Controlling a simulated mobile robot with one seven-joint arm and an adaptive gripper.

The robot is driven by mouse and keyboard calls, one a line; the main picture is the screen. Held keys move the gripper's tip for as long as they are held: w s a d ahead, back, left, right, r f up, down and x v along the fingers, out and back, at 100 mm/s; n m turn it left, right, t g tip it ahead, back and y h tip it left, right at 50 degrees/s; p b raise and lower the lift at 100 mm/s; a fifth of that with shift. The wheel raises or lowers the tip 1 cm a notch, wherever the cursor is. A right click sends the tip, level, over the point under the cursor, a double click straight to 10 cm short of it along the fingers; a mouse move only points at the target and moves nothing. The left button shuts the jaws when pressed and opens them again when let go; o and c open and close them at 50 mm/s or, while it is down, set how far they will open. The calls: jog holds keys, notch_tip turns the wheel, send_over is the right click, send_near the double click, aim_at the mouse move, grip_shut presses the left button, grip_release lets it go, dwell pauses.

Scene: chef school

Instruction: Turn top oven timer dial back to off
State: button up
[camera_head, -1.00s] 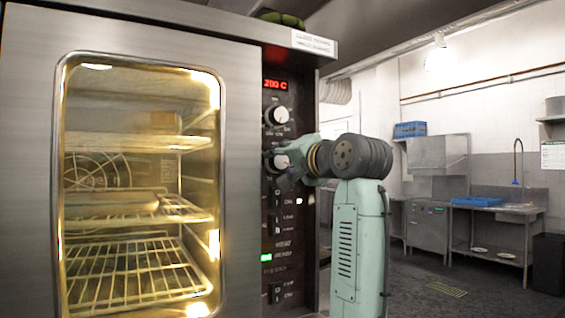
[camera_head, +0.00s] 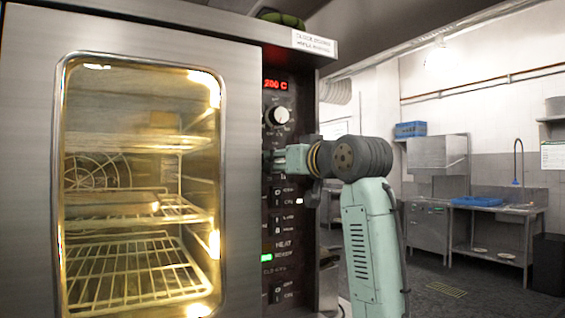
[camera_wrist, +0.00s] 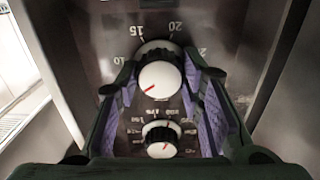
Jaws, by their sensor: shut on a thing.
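The timer dial (camera_wrist: 162,76) is a white-faced knob with a dark skirt and a red mark pointing to the lower left. In the head view my gripper hides this dial. Another white dial (camera_wrist: 160,141) shows nearer the bottom of the wrist view, and it appears as the upper dial (camera_head: 279,115) in the head view, just above my gripper.
The oven's closed glass door (camera_head: 140,190) is left of the panel, with lit racks inside. A red display (camera_head: 276,85) reads about 200 C. Several switches (camera_head: 278,220) sit below my gripper. Open floor lies to the right, before a sink counter (camera_head: 490,207).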

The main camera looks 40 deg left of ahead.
jog(key=n, duration=1.1)
jog(key=shift+n, duration=0.4)
dwell(0.3)
jog(key=o, duration=1.2)
jog(key=shift+c, duration=0.2)
jog(key=v, duration=1.2)
